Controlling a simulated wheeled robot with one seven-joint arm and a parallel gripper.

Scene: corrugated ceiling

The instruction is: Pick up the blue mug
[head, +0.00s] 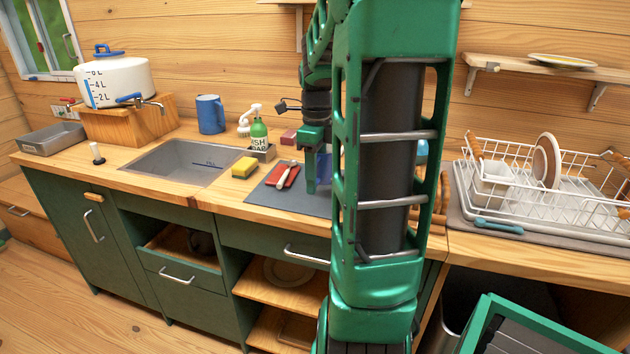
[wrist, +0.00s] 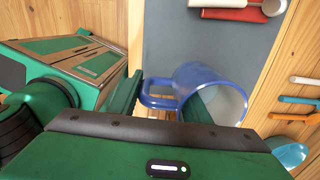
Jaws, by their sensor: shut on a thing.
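A blue mug (wrist: 187,75) with a pale inside is at my gripper (wrist: 160,104) in the wrist view. One green finger reaches inside the mug's mouth and the other is on the handle side at left. My gripper is shut on the mug wall near its handle. In the head view my gripper (head: 312,165) is above the dark grey mat, and my arm hides most of the mug there. Whether the mug touches the mat cannot be told. A second blue mug (head: 210,114) stands upright on the counter behind the sink.
A red cloth and spoon (head: 287,174) lie on the grey mat (head: 262,194). A yellow sponge (head: 244,167), the sink (head: 178,164) and a green soap bottle (head: 259,133) are to the left. A white dish rack (head: 540,190) stands at right; a light-blue bowl (wrist: 289,154) is near the mug.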

